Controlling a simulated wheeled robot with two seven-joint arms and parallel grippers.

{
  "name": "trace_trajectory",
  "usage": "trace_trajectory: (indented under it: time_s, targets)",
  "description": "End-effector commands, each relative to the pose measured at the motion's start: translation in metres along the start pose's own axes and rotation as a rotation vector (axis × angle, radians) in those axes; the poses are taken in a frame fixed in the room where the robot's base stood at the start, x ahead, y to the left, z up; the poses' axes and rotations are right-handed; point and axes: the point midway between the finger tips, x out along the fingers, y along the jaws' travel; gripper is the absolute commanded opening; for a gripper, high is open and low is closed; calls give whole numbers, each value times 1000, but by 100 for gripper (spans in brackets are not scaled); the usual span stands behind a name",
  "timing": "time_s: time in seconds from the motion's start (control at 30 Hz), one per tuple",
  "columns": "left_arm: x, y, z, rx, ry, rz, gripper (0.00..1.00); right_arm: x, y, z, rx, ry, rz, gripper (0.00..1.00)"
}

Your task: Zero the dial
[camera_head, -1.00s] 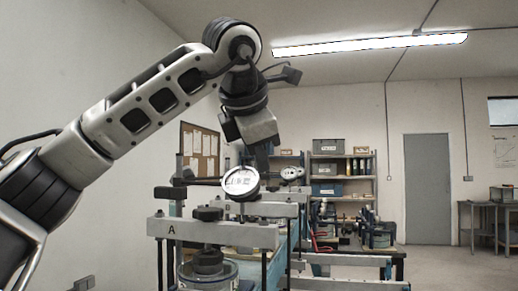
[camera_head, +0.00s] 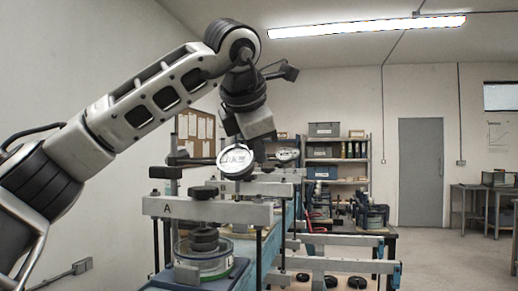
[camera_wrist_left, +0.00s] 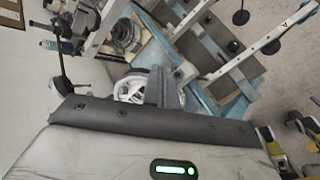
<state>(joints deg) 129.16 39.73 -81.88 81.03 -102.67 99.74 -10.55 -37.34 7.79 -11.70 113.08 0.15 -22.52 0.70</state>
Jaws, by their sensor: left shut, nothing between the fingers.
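The dial (camera_head: 236,160) is a round white gauge in a metal rim, mounted above the lever frame marked A (camera_head: 210,209). Its face is too small to read. My left gripper (camera_head: 259,155) points down beside the dial's right edge, shut and empty, with its fingertips partly hidden by the dial. In the left wrist view the dial (camera_wrist_left: 129,89) shows just left of my closed fingers (camera_wrist_left: 158,88). I cannot tell whether they touch. My right gripper is not in view.
Below the frame stands a round glass vessel (camera_head: 205,258) with dark weights on it. A second dial (camera_head: 287,155) and more lever frames stand behind. Shelves (camera_head: 337,165) and a grey door (camera_head: 420,172) are at the back.

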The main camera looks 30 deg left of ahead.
Motion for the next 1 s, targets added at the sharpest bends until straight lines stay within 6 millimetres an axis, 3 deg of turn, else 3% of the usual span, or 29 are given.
trace_trajectory:
  time_s: [1.0]
  targets:
    - [0, 9, -9, -7, 8, 2, 0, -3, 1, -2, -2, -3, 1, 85]
